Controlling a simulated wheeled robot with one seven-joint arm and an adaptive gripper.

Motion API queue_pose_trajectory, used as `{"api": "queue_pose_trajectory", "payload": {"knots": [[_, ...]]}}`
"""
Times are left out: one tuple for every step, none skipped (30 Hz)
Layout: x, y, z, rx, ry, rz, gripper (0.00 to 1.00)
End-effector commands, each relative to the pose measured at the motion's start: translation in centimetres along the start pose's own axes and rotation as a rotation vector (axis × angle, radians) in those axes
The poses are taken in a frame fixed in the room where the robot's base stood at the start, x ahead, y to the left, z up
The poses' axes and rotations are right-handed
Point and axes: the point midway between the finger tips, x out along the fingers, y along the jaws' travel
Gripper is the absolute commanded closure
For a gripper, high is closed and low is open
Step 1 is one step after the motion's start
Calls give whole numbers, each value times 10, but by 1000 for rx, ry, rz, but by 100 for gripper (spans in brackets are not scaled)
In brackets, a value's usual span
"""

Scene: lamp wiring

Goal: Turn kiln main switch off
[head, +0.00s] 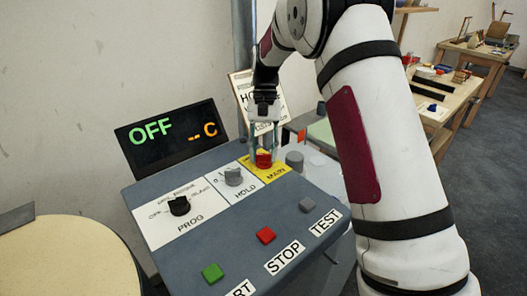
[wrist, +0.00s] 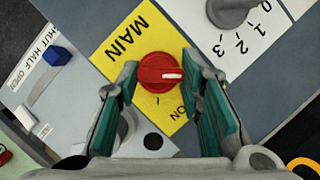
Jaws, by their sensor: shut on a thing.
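The kiln main switch is a red round knob (wrist: 155,68) on a yellow plate marked MAIN (wrist: 112,40). It also shows in the head view (head: 263,160), at the right of the panel's upper row. A white pointer line on the knob points to the right in the wrist view; the letters ON stand below and right of it. My gripper (head: 264,140) comes down from above onto the knob. In the wrist view its green-padded fingers (wrist: 160,90) stand either side of the knob, shut on it. The display (head: 170,135) reads OFF and -- C.
The sloped panel also carries a black PROG knob (head: 179,206), a grey HOLD knob (head: 233,176), and green (head: 212,273), red (head: 265,235) and grey (head: 306,204) buttons. A sign (head: 243,95) and a grey pole (head: 243,40) stand behind. A blue slider knob (wrist: 57,56) lies left in the wrist view.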

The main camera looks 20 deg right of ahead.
Motion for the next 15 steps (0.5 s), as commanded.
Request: {"api": "queue_pose_trajectory", "payload": {"knots": [[0,0,0,-1,2,0,94],[0,0,0,-1,2,0,94],[0,0,0,-1,2,0,94],[0,0,0,-1,2,0,94],[0,0,0,-1,2,0,62],[0,0,0,-1,1,0,52],[0,0,0,0,1,0,46],[0,0,0,0,1,0,46],[0,0,0,0,1,0,46],[0,0,0,0,1,0,46],[0,0,0,0,1,0,46],[0,0,0,0,1,0,46],[0,0,0,0,1,0,46],[0,0,0,0,1,0,46],[0,0,0,0,1,0,46]]}}
